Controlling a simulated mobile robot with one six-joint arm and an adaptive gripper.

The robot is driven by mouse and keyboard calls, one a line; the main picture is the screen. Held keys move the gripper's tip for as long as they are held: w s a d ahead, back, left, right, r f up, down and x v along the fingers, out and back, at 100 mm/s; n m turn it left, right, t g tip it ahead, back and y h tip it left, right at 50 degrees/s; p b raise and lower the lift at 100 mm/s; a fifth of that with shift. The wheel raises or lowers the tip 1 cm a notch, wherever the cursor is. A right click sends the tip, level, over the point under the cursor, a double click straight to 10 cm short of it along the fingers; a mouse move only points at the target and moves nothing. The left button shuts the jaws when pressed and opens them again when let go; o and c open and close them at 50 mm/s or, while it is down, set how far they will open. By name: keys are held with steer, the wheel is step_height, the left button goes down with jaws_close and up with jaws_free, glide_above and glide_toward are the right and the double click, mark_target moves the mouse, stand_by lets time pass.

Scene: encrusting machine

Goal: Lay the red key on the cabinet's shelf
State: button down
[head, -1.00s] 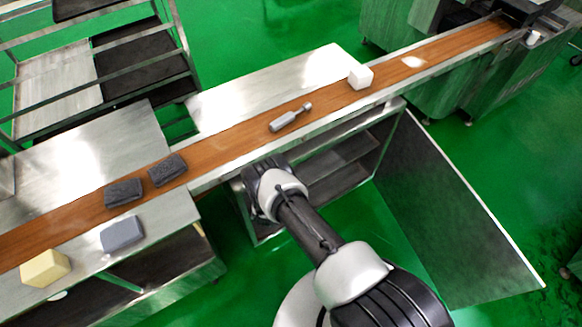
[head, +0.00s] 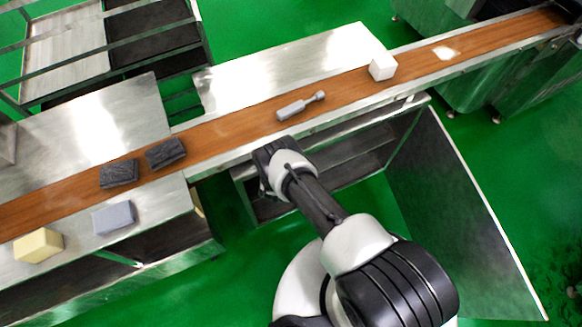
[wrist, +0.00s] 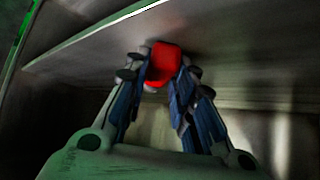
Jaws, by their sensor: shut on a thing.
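In the wrist view, my gripper (wrist: 165,75) is shut on the red key (wrist: 165,60); only a rounded red part shows between the fingertips. It is inside the cabinet, close to a flat grey panel, apparently the shelf (wrist: 95,50), with a bright edge at the upper left. I cannot tell whether the key touches the panel. In the head view, my arm reaches into the open cabinet (head: 345,172) below the conveyor. My gripper's fingers and the key are hidden there.
The cabinet's door (head: 450,215) stands open to the right of my arm. The conveyor (head: 230,125) runs above, bearing a grey tool (head: 300,106), a white block (head: 382,67) and two dark blocks (head: 165,153). A yellow block (head: 38,245) and a grey block (head: 113,217) lie at the left.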

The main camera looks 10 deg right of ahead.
steer(key=c, duration=1.8)
jaws_free()
steer(key=shift+f, duration=0.2)
steer(key=o, duration=0.5)
steer(key=shift+c, duration=0.2)
steer(key=shift+r, duration=0.2)
steer(key=p+v, duration=0.5)
steer(key=v, duration=0.7)
